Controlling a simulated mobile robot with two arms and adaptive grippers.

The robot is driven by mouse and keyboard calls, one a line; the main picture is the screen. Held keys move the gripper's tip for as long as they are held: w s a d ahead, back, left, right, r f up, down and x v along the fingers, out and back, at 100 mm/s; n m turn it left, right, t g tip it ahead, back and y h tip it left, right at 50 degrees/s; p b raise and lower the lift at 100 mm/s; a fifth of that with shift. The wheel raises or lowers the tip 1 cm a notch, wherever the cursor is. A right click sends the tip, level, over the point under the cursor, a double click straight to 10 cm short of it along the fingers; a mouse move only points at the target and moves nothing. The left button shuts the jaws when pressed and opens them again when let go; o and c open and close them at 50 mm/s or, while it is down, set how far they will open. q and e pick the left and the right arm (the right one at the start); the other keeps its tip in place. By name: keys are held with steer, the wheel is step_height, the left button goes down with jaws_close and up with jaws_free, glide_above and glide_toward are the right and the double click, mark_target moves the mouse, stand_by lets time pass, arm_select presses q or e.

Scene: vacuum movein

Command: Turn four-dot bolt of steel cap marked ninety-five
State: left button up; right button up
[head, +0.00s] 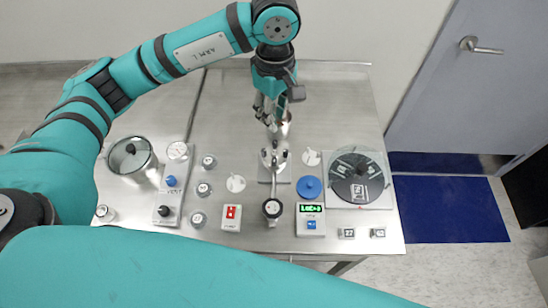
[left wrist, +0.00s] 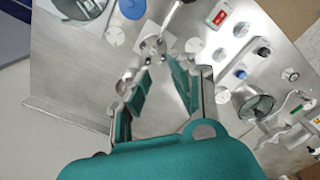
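A round steel flange-like piece with small bolts (head: 274,157) stands on a plate at the middle of the table; it also shows in the left wrist view (left wrist: 152,45). I cannot read a ninety-five or count dots on any bolt, so I cannot tell whether it is the steel cap. My left gripper (head: 268,118) points down just behind this piece, apart from it in the head view. In the left wrist view its fingers (left wrist: 157,82) are spread with nothing visible between them. My right gripper is not in view.
The table's back left is clear.

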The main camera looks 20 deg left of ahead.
arm_select(q)
steer(key=p, duration=0.6)
glide_toward(274, 159)
steer(key=shift+m, duration=0.3)
step_height(274, 159, down, 8)
steer(key=shift+s+d, duration=0.1)
steer(key=shift+f, duration=0.5)
jaws_close()
